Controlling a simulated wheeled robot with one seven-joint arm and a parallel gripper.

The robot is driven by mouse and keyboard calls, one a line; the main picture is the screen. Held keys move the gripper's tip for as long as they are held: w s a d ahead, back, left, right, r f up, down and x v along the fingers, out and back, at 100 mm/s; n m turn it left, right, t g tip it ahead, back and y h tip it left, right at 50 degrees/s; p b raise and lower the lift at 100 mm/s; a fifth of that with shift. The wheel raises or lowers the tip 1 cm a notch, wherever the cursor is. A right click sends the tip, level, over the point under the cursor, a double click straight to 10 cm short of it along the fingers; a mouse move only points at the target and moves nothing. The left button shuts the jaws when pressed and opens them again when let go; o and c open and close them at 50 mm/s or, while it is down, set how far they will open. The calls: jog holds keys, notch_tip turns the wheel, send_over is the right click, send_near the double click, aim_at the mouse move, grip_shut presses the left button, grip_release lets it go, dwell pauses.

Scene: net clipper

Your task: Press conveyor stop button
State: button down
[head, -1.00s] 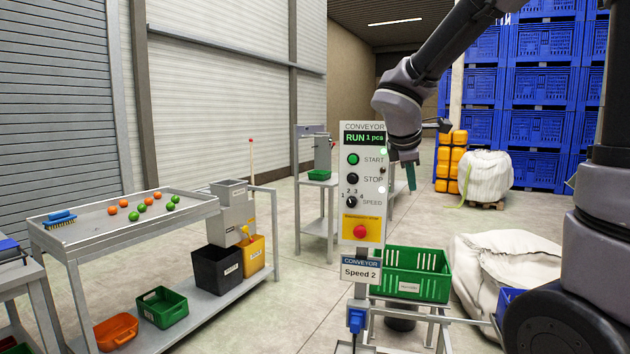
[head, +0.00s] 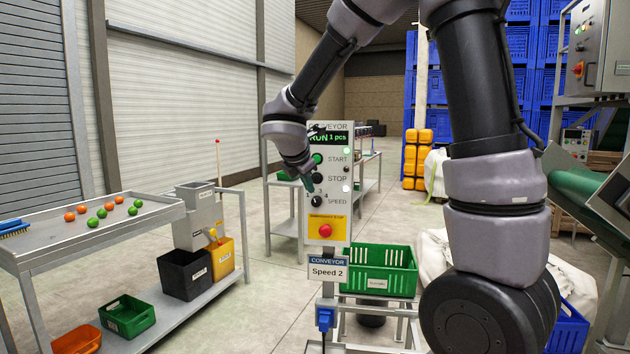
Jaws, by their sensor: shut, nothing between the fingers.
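The conveyor control panel (head: 341,228) stands upright on a post in the middle of the head view. Its display reads RUN 1 pcs. The black stop button (head: 317,178) sits below the green start button (head: 317,158), partly beside my fingers. My gripper (head: 308,186) is shut and empty, with its green fingertips at the panel's left side by the stop button. I cannot tell whether they touch it. The black speed knob (head: 316,201) is just below the fingertips. The red emergency stop button (head: 325,230) is lower, on a yellow plate.
A green crate (head: 405,258) stands on a frame right behind the panel post. A sorting table (head: 160,211) with orange and green balls stands at the left. A green conveyor chute (head: 590,195) is at the far right. Blue crates (head: 527,95) are stacked behind.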

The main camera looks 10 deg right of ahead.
aim_at(315, 178)
jog(key=shift+w+d, duration=0.6)
jog(key=shift+w, duration=0.7)
jog(key=shift+w+d, duration=0.55)
jog(key=shift+w, duration=0.8)
jog(key=shift+w+d, duration=0.6)
jog(key=shift+w, duration=0.7)
jog(key=shift+w, duration=0.1)
jog(key=shift+w+d, duration=0.15)
jog(key=shift+w, duration=0.1)
jog(key=shift+w+d, duration=0.2)
jog(key=shift+w, duration=0.2)
jog(key=shift+s+a, duration=0.35)
jog(key=shift+s, duration=0.45)
jog(key=s, duration=0.1)
jog(key=s+a, duration=0.1)
jog(key=s, duration=0.1)
jog(key=s+a, duration=0.1)
jog(key=shift+s, duration=0.3)
